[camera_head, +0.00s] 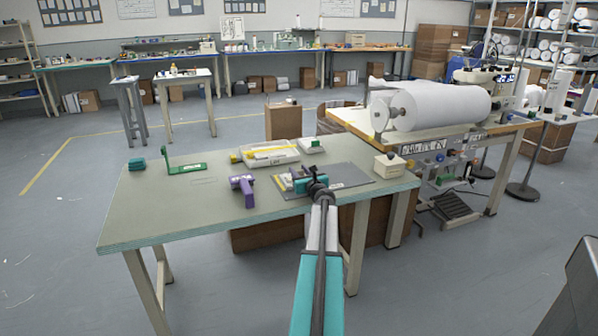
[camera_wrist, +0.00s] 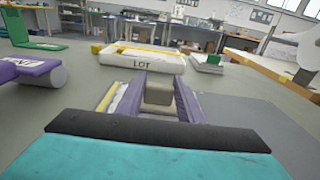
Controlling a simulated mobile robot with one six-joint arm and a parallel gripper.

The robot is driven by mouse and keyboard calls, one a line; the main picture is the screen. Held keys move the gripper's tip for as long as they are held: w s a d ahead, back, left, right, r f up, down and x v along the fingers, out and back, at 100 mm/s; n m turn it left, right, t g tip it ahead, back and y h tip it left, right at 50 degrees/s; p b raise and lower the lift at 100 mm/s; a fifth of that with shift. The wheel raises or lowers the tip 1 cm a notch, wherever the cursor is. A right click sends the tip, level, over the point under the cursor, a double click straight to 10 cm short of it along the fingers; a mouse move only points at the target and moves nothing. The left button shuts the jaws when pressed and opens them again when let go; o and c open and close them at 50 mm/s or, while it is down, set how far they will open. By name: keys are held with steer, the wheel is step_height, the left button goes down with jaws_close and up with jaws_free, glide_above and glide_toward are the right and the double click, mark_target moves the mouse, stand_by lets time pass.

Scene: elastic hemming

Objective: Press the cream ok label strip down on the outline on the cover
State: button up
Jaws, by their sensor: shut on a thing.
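My gripper (camera_head: 313,184) is over the dark grey sheet on the right half of the green table. In the wrist view, the gripper (camera_wrist: 160,92) is shut on a cream-tan piece (camera_wrist: 158,96) between its two purple-grey fingers. No ok mark can be read on it, and I cannot tell whether its underside touches the surface. The grey sheet (camera_head: 350,174) lies flat under and around the gripper and may be the cover. No outline on it can be made out. A white and yellow strip-like thing (camera_wrist: 118,98) lies just left of the fingers.
A pale LOT tray (camera_head: 268,158) with yellow parts lies behind the gripper. A purple tool (camera_head: 243,188) is to the left, a green bracket (camera_head: 186,168) farther left. A cream box with a dark knob (camera_head: 389,166) stands right. The table's left front is clear.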

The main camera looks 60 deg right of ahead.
steer(key=o, duration=0.9)
steer(key=shift+o, duration=0.2)
steer(key=shift+s, duration=0.15)
steer(key=shift+v, duration=6.8)
steer(key=shift+s, duration=0.1)
